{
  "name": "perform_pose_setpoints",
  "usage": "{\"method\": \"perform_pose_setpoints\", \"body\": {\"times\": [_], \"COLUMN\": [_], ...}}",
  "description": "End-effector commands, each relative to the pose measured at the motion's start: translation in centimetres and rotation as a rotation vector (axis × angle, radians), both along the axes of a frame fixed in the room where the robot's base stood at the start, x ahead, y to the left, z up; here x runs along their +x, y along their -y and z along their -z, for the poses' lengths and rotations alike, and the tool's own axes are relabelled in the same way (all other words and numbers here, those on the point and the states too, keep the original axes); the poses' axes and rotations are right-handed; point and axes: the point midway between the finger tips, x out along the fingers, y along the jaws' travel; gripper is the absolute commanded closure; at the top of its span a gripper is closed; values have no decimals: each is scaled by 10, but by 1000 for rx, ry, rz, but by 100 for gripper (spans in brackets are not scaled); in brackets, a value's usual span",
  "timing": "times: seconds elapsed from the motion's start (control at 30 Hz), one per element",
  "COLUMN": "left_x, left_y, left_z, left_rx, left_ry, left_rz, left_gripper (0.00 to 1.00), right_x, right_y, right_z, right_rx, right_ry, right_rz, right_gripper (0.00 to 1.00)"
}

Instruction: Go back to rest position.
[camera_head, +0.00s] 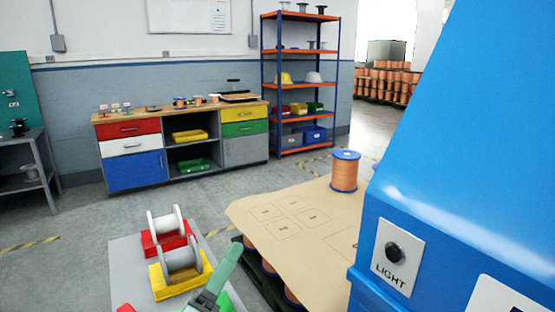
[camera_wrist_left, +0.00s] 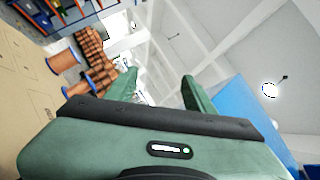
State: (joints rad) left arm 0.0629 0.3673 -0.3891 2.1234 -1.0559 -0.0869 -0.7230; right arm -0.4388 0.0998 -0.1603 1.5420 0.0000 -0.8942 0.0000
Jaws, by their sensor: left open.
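My left gripper (camera_head: 222,282) shows at the bottom centre of the head view, in front of the grey stand. In the left wrist view its two green fingers stand apart with nothing between them (camera_wrist_left: 158,90). It is open and empty. The pulley with a red base (camera_head: 168,232) and the pulley with a yellow base (camera_head: 180,268) stand on the grey stand (camera_head: 127,258). A green part shows behind my gripper, mostly hidden. My right gripper is not in view.
A large blue machine (camera_head: 470,150) with a LIGHT button fills the right side. A copper spool (camera_head: 345,172) stands on a brown board (camera_head: 265,210) beside it. A workbench (camera_head: 185,150) and a shelf rack (camera_head: 302,85) stand against the wall. Open floor lies between.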

Motion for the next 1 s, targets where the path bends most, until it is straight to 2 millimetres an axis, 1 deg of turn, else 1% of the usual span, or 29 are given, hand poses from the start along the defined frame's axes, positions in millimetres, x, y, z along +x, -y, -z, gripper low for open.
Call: {"method": "perform_pose_setpoints", "body": {"times": [0.03,0.07,0.1,0.17,0.2,0.27,0.3,0.37,0.4,0.47,0.5,0.57,0.6,0.7,0.87,0.9,0.93,1.0], "left_x": [2,2,1,-8,-17,-36,-51,-77,-94,-119,-135,-157,-171,-204,-255,-268,-271,-263], "left_y": [-29,-46,-69,-96,-111,-127,-134,-140,-142,-141,-140,-137,-135,-129,-117,-114,-112,-112], "left_z": [18,31,52,88,114,153,178,212,230,253,265,280,288,305,321,323,329,351], "left_rx": [-192,-307,-456,-664,-787,-961,-1067,-1206,-1284,-1377,-1431,-1499,-1537,-1619,-1718,-1738,-1744,-1734], "left_ry": [-141,-224,-336,-496,-597,-741,-833,-959,-1031,-1125,-1181,-1254,-1300,-1400,-1541,-1576,-1588,-1588], "left_rz": [-64,-104,-161,-246,-303,-390,-451,-540,-593,-667,-714,-778,-819,-915,-1065,-1102,-1119,-1123], "left_gripper": [47,47,47,47,47,47,47,47,47,47,47,47,47,47,47,47,47,47], "right_x": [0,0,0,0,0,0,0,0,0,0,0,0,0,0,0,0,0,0], "right_y": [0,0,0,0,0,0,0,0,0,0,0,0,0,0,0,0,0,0], "right_z": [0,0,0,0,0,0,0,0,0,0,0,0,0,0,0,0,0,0], "right_rx": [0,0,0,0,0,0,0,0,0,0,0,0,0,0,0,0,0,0], "right_ry": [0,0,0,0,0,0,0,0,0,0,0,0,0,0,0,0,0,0], "right_rz": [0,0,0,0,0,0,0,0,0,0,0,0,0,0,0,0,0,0], "right_gripper": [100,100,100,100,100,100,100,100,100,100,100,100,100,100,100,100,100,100]}}
